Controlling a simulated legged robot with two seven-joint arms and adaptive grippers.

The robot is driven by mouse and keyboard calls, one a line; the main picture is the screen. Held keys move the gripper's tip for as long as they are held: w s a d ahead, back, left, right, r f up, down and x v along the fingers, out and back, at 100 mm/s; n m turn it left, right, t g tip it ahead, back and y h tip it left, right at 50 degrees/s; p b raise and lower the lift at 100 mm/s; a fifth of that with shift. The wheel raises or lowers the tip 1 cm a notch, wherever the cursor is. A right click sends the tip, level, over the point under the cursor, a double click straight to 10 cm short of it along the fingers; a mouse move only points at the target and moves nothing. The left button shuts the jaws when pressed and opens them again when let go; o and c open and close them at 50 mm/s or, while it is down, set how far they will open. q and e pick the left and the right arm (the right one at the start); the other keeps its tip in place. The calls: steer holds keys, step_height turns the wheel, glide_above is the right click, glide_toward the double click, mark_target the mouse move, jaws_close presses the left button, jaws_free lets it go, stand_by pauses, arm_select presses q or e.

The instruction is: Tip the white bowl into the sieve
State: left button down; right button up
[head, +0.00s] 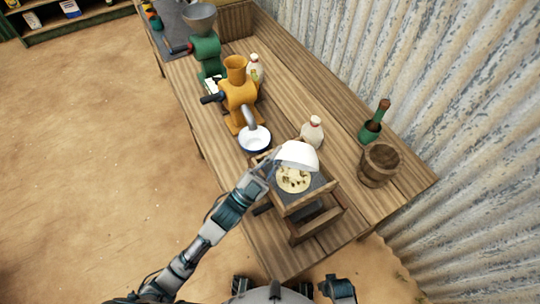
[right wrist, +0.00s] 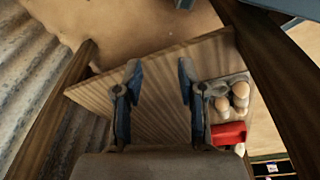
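The white bowl (head: 299,154) is tipped well over, its rounded outside facing up, above the sieve. My left gripper (head: 268,164) is at the bowl's left edge and appears shut on its rim; the fingertips are partly hidden. The sieve (head: 322,190) is a wooden frame with dark mesh, standing near the front end of the bench. A pale heap with dark bits (head: 293,180) lies on the mesh just below the bowl. The bowl's inside is hidden. My right gripper (right wrist: 158,82) is open and empty in the right wrist view, away from the sieve.
An orange mill (head: 238,94) with a white dish (head: 255,139) under its spout stands behind the sieve. A green mill (head: 207,54) is farther back.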

arm_select(q)
steer(key=shift+s+d+f+b, duration=0.15)
steer(key=shift+d+f+b, duration=0.05)
steer(key=shift+f+b, duration=0.2)
steer(key=shift+s+m+h+b, duration=0.15)
steer(key=shift+m+h+b, duration=0.15)
steer(key=shift+h, duration=0.2)
arm_select(e)
steer(key=shift+w+r, duration=0.25)
steer(key=shift+r, duration=0.95)
steer(key=shift+w+r, duration=0.2)
steer(key=shift+r, duration=0.95)
arm_select(q)
steer(key=shift+r, duration=0.1)
arm_select(e)
steer(key=shift+w+a, duration=0.15)
